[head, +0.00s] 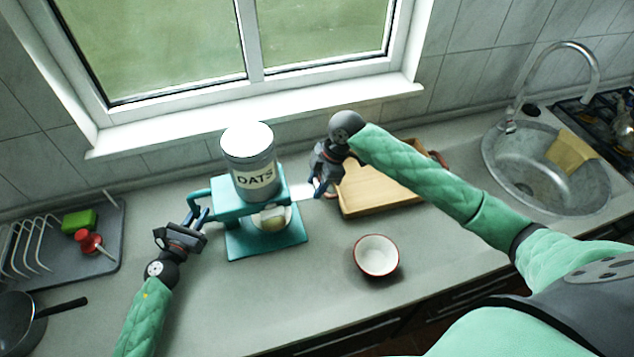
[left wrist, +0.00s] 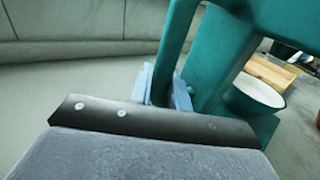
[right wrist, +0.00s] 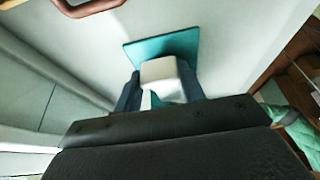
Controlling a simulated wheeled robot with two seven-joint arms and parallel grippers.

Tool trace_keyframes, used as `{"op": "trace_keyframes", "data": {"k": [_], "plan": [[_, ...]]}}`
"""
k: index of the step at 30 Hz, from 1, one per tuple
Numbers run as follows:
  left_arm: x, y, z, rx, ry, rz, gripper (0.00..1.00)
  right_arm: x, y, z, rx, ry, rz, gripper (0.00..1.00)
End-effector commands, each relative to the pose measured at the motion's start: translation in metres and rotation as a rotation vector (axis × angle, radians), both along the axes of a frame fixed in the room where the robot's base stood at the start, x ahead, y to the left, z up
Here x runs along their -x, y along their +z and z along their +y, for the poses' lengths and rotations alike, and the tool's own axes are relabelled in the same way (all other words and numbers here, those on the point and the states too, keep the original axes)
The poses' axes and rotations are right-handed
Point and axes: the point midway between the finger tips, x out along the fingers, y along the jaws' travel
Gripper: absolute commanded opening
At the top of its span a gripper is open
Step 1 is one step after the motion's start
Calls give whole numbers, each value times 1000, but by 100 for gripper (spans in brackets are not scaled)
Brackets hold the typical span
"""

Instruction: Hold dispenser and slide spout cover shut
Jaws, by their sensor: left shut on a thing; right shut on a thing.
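The teal dispenser (head: 233,193) stands on the counter with a grey OATS canister (head: 250,160) on top. My left gripper (head: 197,214) is shut on its side handle; the left wrist view shows the teal handle (left wrist: 172,45) between the blue fingers (left wrist: 164,92). A pale flat spout cover (head: 302,191) sticks out from the dispenser's right side. My right gripper (head: 319,187) is shut on its outer end; the right wrist view shows the whitish cover end (right wrist: 162,76) between the fingers (right wrist: 160,92). A pale rounded part (head: 272,217) shows under the dispenser's top; the spout opening is hidden.
A red-rimmed white bowl (head: 377,256) stands on the counter at the front right. A dish rack (head: 105,252) and a pan (head: 20,320) are at left, a sink (head: 545,185) at right.

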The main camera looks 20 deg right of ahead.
Motion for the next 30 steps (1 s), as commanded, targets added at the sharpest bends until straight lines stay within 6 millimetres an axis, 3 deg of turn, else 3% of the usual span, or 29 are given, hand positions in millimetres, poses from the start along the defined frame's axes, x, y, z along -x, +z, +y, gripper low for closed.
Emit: {"op": "trace_keyframes", "data": {"k": [9, 18, 19, 21, 30], "plan": [[0, 0, 0, 0, -1, 0, 0, -1, 1, 41, -2, 1, 0, 0], [1, 0, -2, 1, -3, 1, 0, 0, 0, 45, -2, 1, 0, 0], [1, 0, -2, 1, -3, 1, 0, 0, 0, 45, -2, 1, 0, 45], [1, 0, -2, 1, -3, 1, 0, 0, 0, 45, -1, 1, 0, 59], [0, 0, 0, -1, 0, 1, 0, -1, 1, 44, 0, 0, 0, 62]]}}
